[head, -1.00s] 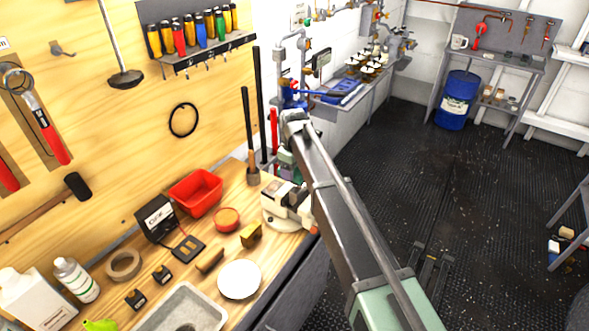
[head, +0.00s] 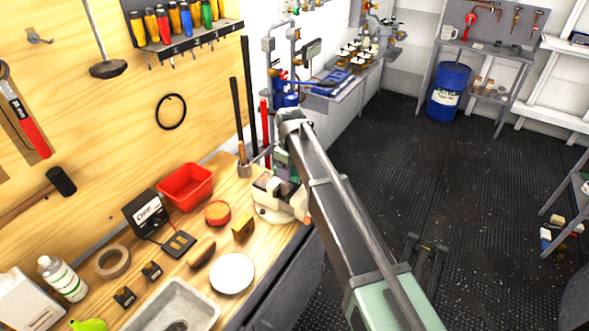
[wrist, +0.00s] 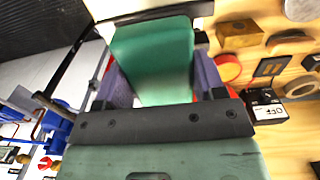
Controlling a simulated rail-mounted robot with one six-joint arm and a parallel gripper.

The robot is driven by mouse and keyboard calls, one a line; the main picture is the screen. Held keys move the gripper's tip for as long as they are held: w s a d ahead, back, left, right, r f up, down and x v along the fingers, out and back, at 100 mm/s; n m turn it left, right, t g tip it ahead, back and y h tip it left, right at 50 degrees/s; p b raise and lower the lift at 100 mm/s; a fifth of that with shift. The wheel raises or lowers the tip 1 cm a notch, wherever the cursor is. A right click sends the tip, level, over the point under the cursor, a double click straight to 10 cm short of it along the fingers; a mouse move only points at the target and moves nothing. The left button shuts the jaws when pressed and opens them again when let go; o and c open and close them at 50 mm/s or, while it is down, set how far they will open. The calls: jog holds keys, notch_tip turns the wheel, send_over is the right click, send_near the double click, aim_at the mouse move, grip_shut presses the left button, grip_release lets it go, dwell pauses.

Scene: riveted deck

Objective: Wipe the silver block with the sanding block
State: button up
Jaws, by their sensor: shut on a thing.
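My gripper (wrist: 152,85) is shut on a green block, which I take to be the sanding block (wrist: 152,55). The block sits between the two purple-grey fingers in the wrist view. In the head view my gripper is mostly hidden by my arm, near the cream vise (head: 275,205) at the bench's far end. A pale edge, seemingly the vise, shows beyond the green block in the wrist view. I cannot make out the silver block for certain, and contact between the green block and anything beyond it cannot be told.
On the wooden bench stand a brass-coloured block (head: 243,227), an orange-red tin (head: 217,213), a red bin (head: 186,187), a white disc (head: 232,272) and a black box (head: 146,213). Long-handled tools (head: 236,110) stand upright behind the vise.

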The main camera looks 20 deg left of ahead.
jog(key=shift+w+a, duration=0.2)
jog(key=shift+a, duration=0.8)
jog(key=shift+w+d, duration=0.15)
jog(key=shift+d, duration=1.1)
jog(key=shift+s+d+r, duration=0.1)
jog(key=shift+s+d, duration=0.1)
jog(key=shift+d, duration=1)
jog(key=a, duration=0.2)
jog(key=w+a, duration=0.1)
jog(key=a, duration=0.1)
jog(key=shift+a, duration=0.2)
jog(key=shift+a+r+p, duration=0.1)
jog(key=shift+r+p, duration=0.4)
jog(key=shift+p, duration=0.05)
notch_tip(320, 180, up, 6)
jog(key=p, duration=0.6)
jog(key=shift+r, duration=0.2)
jog(key=shift+f, duration=0.1)
